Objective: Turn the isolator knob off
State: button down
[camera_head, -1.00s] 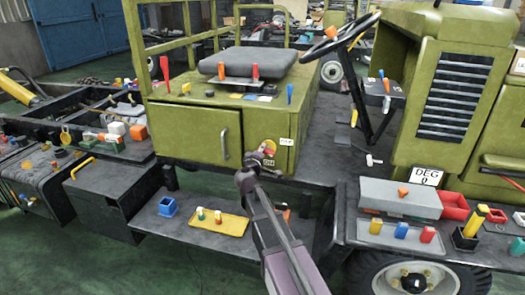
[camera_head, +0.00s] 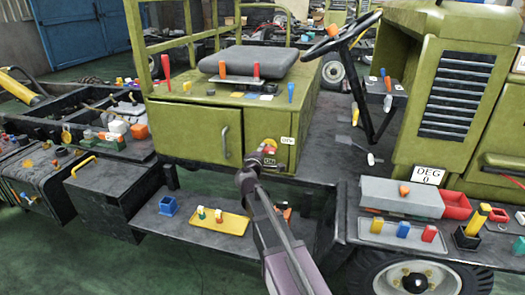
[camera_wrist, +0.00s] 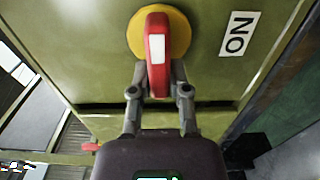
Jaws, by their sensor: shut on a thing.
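The isolator knob is a red handle (camera_wrist: 157,50) with a white stripe, on a round yellow plate (camera_wrist: 180,34) on the green cabinet front. In the wrist view it stands nearly upright in the picture. My gripper (camera_wrist: 158,85) is shut on the handle's lower end, one finger on each side. An ON label (camera_wrist: 239,33) sits right of the knob, turned sideways in this view. In the head view my gripper (camera_head: 263,154) reaches the cabinet front, and the yellow plate (camera_head: 270,142) shows just above it. The gripper hides most of the handle there.
The cabinet door (camera_head: 197,135) with its handle is left of the knob. A grey box (camera_head: 400,197) stands at the right. Several coloured levers stand on the cabinet top.

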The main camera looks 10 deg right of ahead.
jog(key=c, duration=0.6)
grip_release()
jog(key=v, duration=1.2)
